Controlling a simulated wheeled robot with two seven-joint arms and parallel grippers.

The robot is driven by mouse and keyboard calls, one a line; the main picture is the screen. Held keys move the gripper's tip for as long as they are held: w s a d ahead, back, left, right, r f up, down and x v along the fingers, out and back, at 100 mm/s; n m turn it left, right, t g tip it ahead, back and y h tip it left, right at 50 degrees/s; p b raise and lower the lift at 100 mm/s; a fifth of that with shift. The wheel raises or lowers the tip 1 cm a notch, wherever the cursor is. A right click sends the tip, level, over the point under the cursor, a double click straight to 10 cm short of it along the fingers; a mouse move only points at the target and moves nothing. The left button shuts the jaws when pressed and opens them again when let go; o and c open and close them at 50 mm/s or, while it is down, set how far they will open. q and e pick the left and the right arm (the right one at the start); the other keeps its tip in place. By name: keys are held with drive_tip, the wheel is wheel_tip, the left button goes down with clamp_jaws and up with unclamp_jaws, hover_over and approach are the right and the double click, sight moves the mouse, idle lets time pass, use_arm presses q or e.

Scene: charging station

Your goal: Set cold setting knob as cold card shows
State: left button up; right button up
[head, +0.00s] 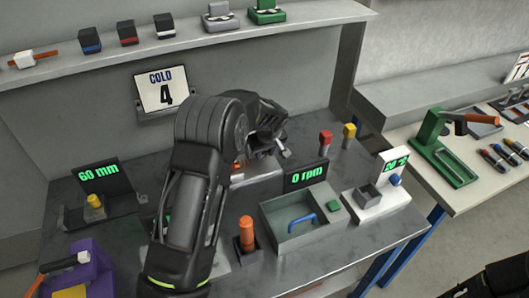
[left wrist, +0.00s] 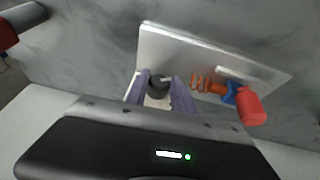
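The cold card (head: 163,90) stands at the back of the bench and reads "COLD 4". My left gripper (head: 268,146) reaches over a light metal plate (head: 262,170) behind the 0 rpm display. In the left wrist view, a dark round knob with a pale mark (left wrist: 159,84) shows between the two fingers of my left gripper (left wrist: 160,88). The fingers are apart, one on each side of the knob, with no clear contact. The knob's scale cannot be read, and my arm hides it in the head view. Part of my right arm (head: 497,281) shows at the lower right; its finger state is unclear.
An orange coil with a blue and red end (left wrist: 250,104) sits beside the knob on the plate. Close by are the 0 rpm display (head: 306,175), a red block (head: 325,140), a yellow block (head: 349,132), an orange handle (head: 246,232) and a grey tray (head: 283,236).

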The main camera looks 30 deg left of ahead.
use_arm(q)
clamp_jaws()
drive_tip(key=shift+d+f+b, duration=0.1)
drive_tip(key=shift+b, duration=0.2)
drive_tip(key=shift+w+d+m+g+y+b, duration=0.1)
drive_tip(key=shift+m+g+y+b, duration=0.05)
drive_tip(key=shift+g+y+b, duration=0.3)
drive_tip(key=shift+w+d+m+g+y+b, duration=0.1)
drive_tip(key=shift+m+g+y+b, duration=0.05)
drive_tip(key=shift+g+y+b, duration=0.3)
drive_tip(key=g+y+b, duration=0.1)
drive_tip(key=g+y, duration=0.1)
drive_tip(key=shift+w+f+m+g+y+b, duration=0.1)
drive_tip(key=shift+w+m+g+y+b, duration=0.05)
drive_tip(key=shift+m+g+y+b, duration=0.25)
drive_tip(key=shift+d, duration=0.1)
drive_tip(key=o, duration=0.5)
unclamp_jaws()
drive_tip(key=shift+o, duration=0.2)
